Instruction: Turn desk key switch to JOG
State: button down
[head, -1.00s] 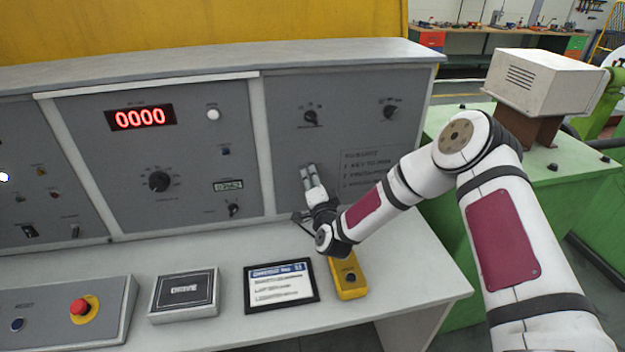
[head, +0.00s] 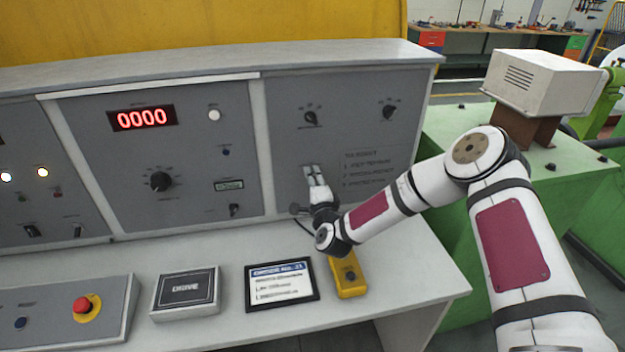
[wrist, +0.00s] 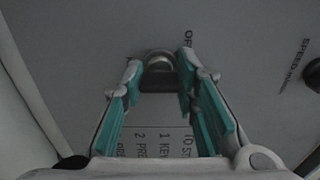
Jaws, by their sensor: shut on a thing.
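The desk key switch (wrist: 159,57) shows in the wrist view as a rounded metal piece with a dark lower part, on the grey panel. My gripper (wrist: 161,70) has its teal-padded fingers on either side of it and is shut on it. In the head view my gripper (head: 315,177) reaches the lower left of the right-hand panel (head: 350,140), and its fingers mostly cover the switch. Part of a label starting "OF" shows above the switch in the wrist view; I cannot read a JOG mark or tell the switch's position.
Two dark knobs (head: 310,118) and (head: 389,112) sit higher on the same panel. A yellow pendant box (head: 348,275), a framed card (head: 281,283) and a DRIVE box (head: 186,291) lie on the desk below. A red emergency button (head: 82,305) is at left.

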jog(key=c, duration=1.2)
grip_release()
jog(key=shift+c, duration=0.2)
jog(key=v, duration=1.2)
jog(key=shift+r, duration=0.1)
